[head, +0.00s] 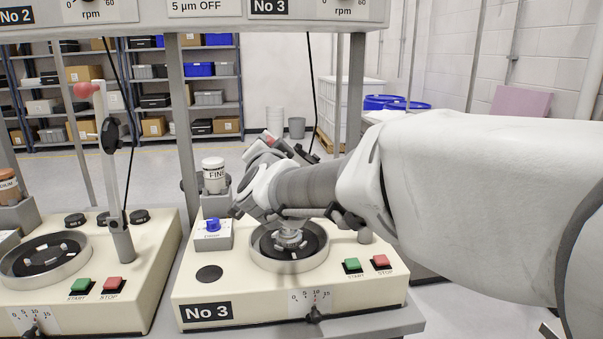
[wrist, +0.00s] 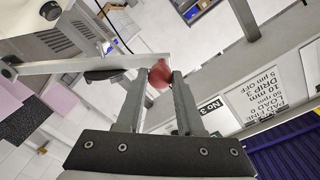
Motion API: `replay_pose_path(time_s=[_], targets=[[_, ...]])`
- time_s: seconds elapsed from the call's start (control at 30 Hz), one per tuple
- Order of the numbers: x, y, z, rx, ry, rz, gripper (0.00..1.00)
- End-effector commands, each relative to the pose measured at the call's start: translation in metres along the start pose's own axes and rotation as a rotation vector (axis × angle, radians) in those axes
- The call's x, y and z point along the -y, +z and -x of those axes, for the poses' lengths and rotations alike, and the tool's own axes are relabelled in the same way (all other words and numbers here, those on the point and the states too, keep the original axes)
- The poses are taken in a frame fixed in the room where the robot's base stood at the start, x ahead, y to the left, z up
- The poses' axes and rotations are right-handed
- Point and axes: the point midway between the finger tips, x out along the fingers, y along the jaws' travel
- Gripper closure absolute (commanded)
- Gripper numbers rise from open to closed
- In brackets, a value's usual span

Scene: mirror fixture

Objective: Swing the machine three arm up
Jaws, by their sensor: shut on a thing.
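My gripper (wrist: 160,76) is shut on the red ball knob (wrist: 160,71) at the end of a pale bar, the machine three arm (wrist: 70,66). In the head view a bit of the red knob (head: 268,138) shows above the white wrist, left of centre. My forearm and wrist cover most of the machine three arm, so its exact tilt cannot be told. Machine No 3 (head: 240,288) is a cream box with a round dark plate (head: 265,243) in a metal ring. A small metal fixture (head: 290,238) sits on that plate, under my wrist.
Machine No 2 (head: 150,270) stands left, its red-knobbed arm (head: 109,165) standing nearly upright. A jar (head: 213,172) stands at the back left of machine No 3. A control panel (head: 220,28) hangs above on posts. Shelves (head: 150,95) stand far behind.

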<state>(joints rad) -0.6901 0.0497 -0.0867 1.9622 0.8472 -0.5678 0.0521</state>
Motion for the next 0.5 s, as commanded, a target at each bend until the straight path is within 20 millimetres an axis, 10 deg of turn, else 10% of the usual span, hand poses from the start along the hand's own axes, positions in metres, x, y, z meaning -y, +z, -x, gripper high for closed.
replay_pose_path(time_s=[0.5], targets=[[-0.009,-0.135,-0.001,0.017,-0.002,-0.443,1.0]])
